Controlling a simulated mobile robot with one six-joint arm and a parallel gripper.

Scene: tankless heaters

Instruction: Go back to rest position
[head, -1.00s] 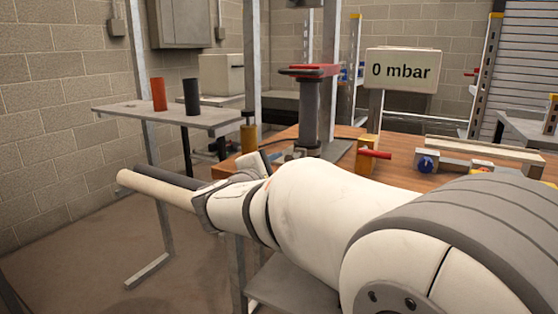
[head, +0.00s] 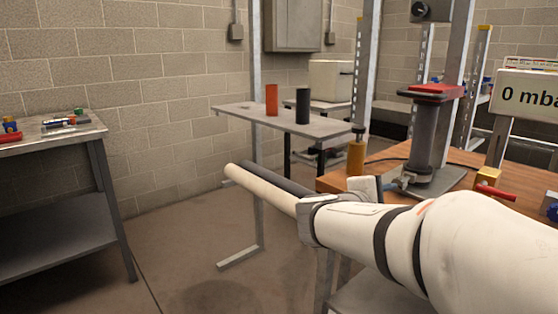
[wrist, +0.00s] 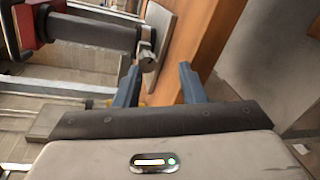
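My gripper (wrist: 158,82) shows in the wrist view with its two blue-grey fingers apart and nothing between them. In the head view my arm reaches from the lower right towards the middle, and the gripper is mostly hidden behind it. The press (head: 432,130) with a red top plate stands on the wooden table beyond my arm. In the wrist view the press (wrist: 95,32) appears sideways at the upper left, and the wooden tabletop (wrist: 208,40) lies beyond the fingers. I cannot tell the exact gap between fingers and table.
A grey shelf (head: 235,117) holds a red cylinder (head: 271,99) and a black cylinder (head: 303,106). A metal side table (head: 60,140) with small coloured parts stands at the left. A "0 mbar" sign (head: 530,100) is at the right. The floor (head: 190,240) between is open.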

